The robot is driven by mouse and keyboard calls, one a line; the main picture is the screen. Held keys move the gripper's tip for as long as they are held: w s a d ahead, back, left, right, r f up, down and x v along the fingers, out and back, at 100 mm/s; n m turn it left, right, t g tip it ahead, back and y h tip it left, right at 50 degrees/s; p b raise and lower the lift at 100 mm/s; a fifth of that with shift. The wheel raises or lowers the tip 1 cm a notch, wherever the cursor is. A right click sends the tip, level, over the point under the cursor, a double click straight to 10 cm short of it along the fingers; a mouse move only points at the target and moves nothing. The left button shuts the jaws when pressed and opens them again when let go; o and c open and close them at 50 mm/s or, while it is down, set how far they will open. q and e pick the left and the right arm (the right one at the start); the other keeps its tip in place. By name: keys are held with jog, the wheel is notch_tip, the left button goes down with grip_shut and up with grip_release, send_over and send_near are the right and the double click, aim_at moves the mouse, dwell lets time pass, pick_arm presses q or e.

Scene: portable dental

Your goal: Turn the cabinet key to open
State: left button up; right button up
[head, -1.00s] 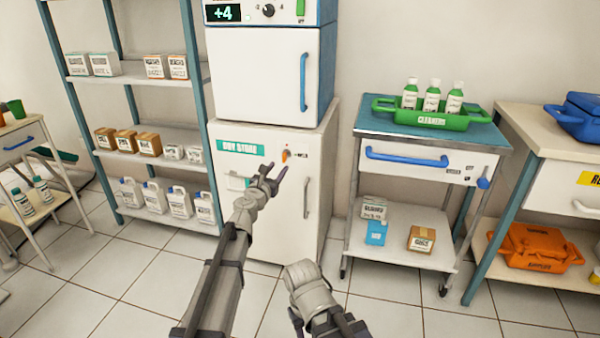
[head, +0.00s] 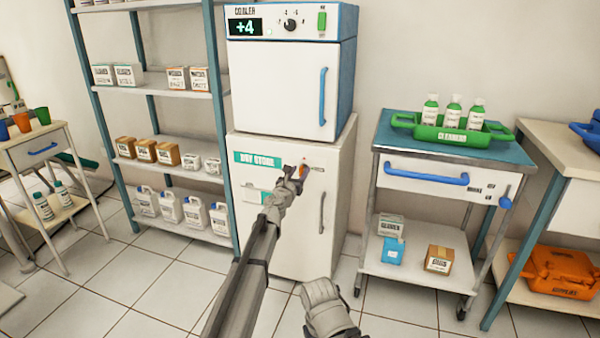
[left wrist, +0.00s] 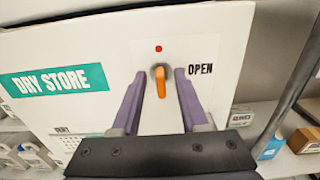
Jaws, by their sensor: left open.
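The white dry store cabinet (head: 260,218) stands under the cooler. It also fills the left wrist view (left wrist: 55,40), with its green label at the left. The orange key (left wrist: 161,82) points down from its round lock, below a red dot and left of the word OPEN. In the head view the key (head: 305,172) is partly hidden by my gripper. My left gripper (head: 293,175) is open in front of the key. In the left wrist view its purple fingers (left wrist: 160,90) stand on either side of the key, and contact is not clear. My right gripper is not clearly visible.
The cooler (head: 280,85) sits on top of the cabinet. A shelf rack (head: 165,85) stands close at the left. A trolley (head: 440,175) with a green tray (head: 405,122) stands at the right. Tiled floor (head: 135,285) is free in front.

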pick_arm(q)
jog(key=shift+w, duration=0.2)
grip_shut()
dwell(0.5)
